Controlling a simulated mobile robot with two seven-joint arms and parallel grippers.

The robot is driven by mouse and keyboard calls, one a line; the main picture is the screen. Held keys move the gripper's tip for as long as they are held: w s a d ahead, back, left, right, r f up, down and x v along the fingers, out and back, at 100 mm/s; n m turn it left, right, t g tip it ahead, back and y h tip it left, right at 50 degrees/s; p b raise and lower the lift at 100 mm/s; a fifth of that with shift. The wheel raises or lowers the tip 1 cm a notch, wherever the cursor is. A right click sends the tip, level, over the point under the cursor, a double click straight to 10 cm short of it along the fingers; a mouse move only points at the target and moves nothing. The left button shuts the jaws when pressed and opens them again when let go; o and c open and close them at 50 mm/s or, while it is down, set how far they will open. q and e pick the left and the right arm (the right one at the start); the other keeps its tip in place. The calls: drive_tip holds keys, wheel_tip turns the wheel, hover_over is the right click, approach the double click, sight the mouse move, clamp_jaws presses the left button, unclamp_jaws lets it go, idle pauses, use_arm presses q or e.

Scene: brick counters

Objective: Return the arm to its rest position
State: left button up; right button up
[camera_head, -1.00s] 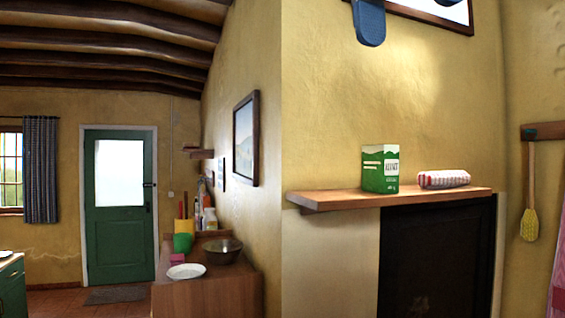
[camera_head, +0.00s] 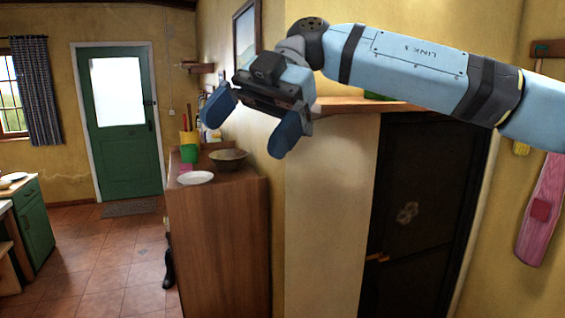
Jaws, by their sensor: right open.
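My right arm (camera_head: 415,62) comes in from the right edge and stretches across the upper part of the head view. Its gripper (camera_head: 245,130) is at its left end, with two blue fingers spread apart and nothing between them. In the picture the gripper overlaps the wall and the area above the wooden counter. My left gripper is not in view.
A wooden shelf (camera_head: 345,107) runs behind my right arm, which hides most of what is on it. Below is a dark door (camera_head: 415,240). A bowl (camera_head: 229,159) and a white plate (camera_head: 196,178) stand on the wooden counter (camera_head: 222,230). Tiled floor (camera_head: 95,265) is open at left.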

drive_tip(key=w+a+f+g+y, duration=0.1)
drive_tip(key=a+f+g+y, duration=0.15)
drive_tip(key=f+y, duration=0.4)
drive_tip(key=w+a+f+g+y, duration=0.1)
drive_tip(key=a+f+y, duration=0.2)
drive_tip(key=f+y, duration=0.35)
drive_tip(key=w+d+f+m+t, duration=0.2)
drive_tip(key=d+f+m+t, duration=0.3)
drive_tip(key=f+m+t, duration=0.7)
drive_tip(key=w+d+f+m+t, duration=0.2)
drive_tip(key=d+f+m+t, duration=0.3)
drive_tip(key=f+m+t, duration=0.65)
drive_tip(key=s+d+f+m+t+h, duration=0.2)
drive_tip(key=s+d+f+h, duration=0.1)
drive_tip(key=d+f+h, duration=0.4)
drive_tip(key=s+d+f+m+t+h, duration=0.25)
drive_tip(key=f+h, duration=0.25)
drive_tip(key=f, duration=0.4)
drive_tip(key=s+d+f+g+h, duration=0.2)
drive_tip(key=s+d+f, duration=0.3)
drive_tip(key=s+f, duration=0.3)
drive_tip(key=s+d+f+g+h, duration=0.2)
drive_tip(key=s+d+f+g, duration=0.2)
drive_tip(key=s+f, duration=0.4)
drive_tip(key=shift+s+d+h, duration=0.4)
drive_tip(key=shift+s+d, duration=0.2)
drive_tip(key=shift+s, duration=0.15)
drive_tip(key=shift+c, duration=0.5)
